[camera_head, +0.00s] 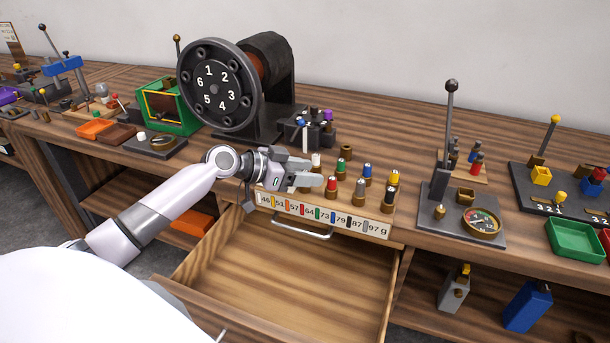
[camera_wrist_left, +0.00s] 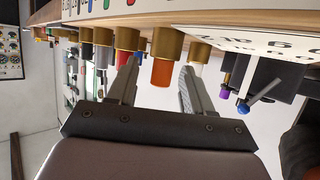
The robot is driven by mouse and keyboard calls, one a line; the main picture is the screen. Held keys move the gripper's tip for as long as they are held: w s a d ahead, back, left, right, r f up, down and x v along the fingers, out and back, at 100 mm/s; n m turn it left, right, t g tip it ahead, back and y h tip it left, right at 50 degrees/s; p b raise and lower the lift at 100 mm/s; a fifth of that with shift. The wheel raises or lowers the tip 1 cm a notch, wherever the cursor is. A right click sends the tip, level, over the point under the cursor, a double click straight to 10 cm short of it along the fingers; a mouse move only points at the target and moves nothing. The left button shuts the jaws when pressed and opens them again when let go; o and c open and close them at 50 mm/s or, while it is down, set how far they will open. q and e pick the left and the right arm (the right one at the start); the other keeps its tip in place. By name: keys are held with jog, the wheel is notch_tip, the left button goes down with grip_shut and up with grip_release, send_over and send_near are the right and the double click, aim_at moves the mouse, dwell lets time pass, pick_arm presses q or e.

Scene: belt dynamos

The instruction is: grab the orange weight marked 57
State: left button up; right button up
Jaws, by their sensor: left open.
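The orange weight (camera_wrist_left: 162,72) shows in the left wrist view as a short orange cylinder with a brass part, with the rack edge beyond it. My left gripper (camera_wrist_left: 160,80) is open, with one finger on each side of the orange weight and a gap visible beside it. In the head view my left gripper (camera_head: 312,173) is over the left part of the weight rack (camera_head: 325,214), and the orange weight is hidden behind it. The number 57 is on the rack's label strip, not readable on the weight itself. My right gripper is not in view.
A dynamo with a numbered wheel (camera_head: 221,88) stands behind. An open drawer (camera_head: 290,270) lies below the rack.

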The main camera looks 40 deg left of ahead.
pick_arm(q)
grip_shut()
jog(key=shift+r, duration=0.15)
